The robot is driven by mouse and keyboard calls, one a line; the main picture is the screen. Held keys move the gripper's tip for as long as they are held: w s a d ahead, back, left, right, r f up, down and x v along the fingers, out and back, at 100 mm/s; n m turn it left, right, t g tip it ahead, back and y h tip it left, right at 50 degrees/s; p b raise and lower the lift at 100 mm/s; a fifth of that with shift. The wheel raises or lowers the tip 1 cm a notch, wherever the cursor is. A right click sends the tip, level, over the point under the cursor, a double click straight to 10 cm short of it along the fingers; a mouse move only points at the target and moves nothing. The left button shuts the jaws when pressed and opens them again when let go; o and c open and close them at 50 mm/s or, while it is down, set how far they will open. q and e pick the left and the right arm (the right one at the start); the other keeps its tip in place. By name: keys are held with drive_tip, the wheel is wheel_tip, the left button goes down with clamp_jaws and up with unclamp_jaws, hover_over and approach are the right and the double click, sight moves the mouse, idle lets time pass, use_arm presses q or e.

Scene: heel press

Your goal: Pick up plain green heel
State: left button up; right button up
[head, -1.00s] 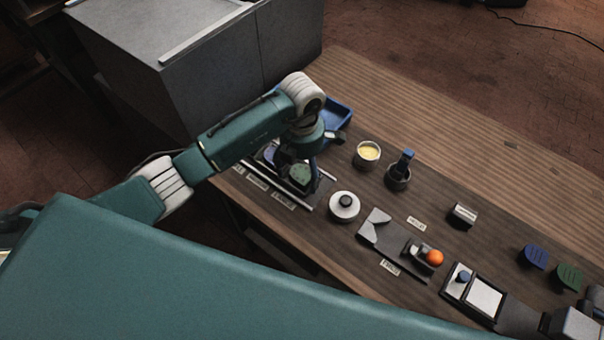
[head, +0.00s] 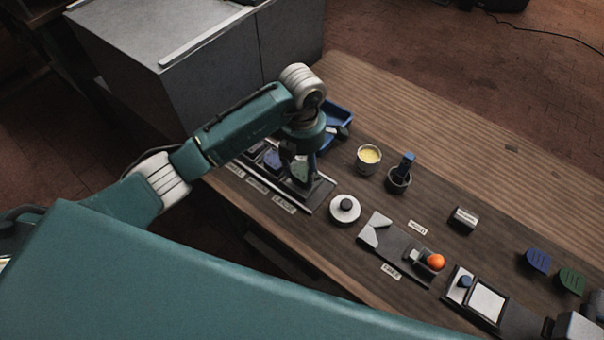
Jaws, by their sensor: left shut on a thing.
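The plain green heel (head: 300,173) shows as a pale green piece between the fingers of my left gripper (head: 298,168). The gripper points down and is shut on it, above the right end of the dark slotted tray (head: 320,196) on the left part of the bench. The heel looks tipped up on edge, and the fingers cover part of it. I cannot tell whether it is clear of the tray. A blue heel (head: 271,158) lies in the neighbouring slot, partly behind my arm.
A blue bin (head: 338,115) stands just behind the gripper. A cup of yellow stuff (head: 369,156), a dark pot (head: 398,181) and a white round lidded item (head: 345,208) stand to the right. Blue (head: 537,260) and green (head: 571,280) ridged pieces lie far right.

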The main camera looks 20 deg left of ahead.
use_arm(q)
wheel_tip(320, 180, up, 9)
drive_tip(key=b, duration=0.2)
wheel_tip(320, 180, up, 8)
hover_over(302, 171)
drive_tip(key=shift+s+r+p, duration=0.1)
drive_tip(key=shift+r+p, duration=0.95)
drive_tip(key=shift+r, duration=0.7)
drive_tip(key=shift+c, duration=0.2)
